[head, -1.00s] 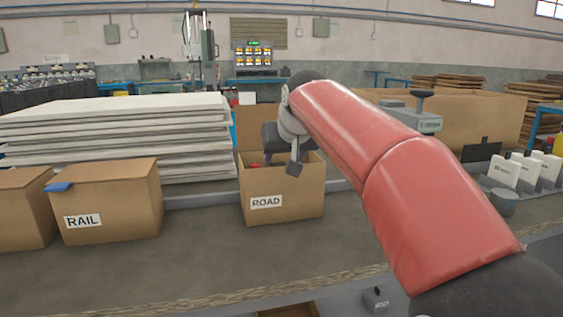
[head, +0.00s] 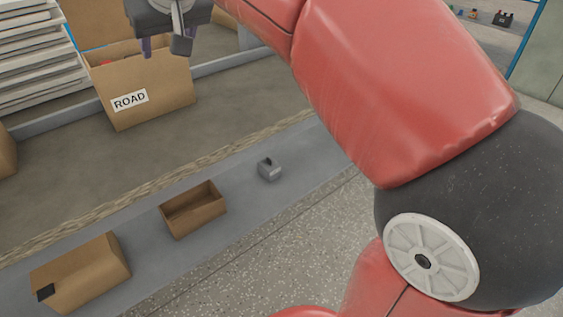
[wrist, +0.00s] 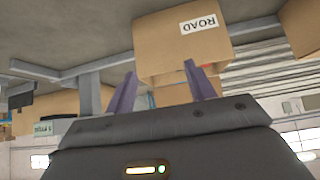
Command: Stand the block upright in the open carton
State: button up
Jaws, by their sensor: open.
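A small grey block (head: 269,168) with a dark top lies on the lower grey strip in the head view. Left of it stands a small open brown carton (head: 177,224), its visible inside empty. My gripper (head: 164,47) is at the top left, at the large ROAD carton (head: 160,100), far from the block. Its two purple fingers are apart, also in the wrist view (wrist: 160,72), with nothing held between them. The ROAD carton (wrist: 165,50) appears upside down beyond the fingers there. The block and small carton are not in the wrist view.
A closed brown carton (head: 85,275) with a black patch sits at the lower left of the strip. White stacked sheets (head: 35,60) stand at the upper left. My red arm covers much of the right side.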

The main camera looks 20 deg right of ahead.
jog(key=s+d+f+m+g+h, duration=0.1)
jog(key=s+d+f, duration=0.4)
jog(key=s+f, duration=0.6)
jog(key=s+d+f+m+g, duration=0.1)
jog(key=s+d+f, duration=0.5)
jog(key=s+f, duration=0.6)
jog(key=shift+d+f+m+g+h, duration=0.2)
jog(key=shift+f+m+g+h, duration=0.15)
jog(key=shift+f, duration=0.35)
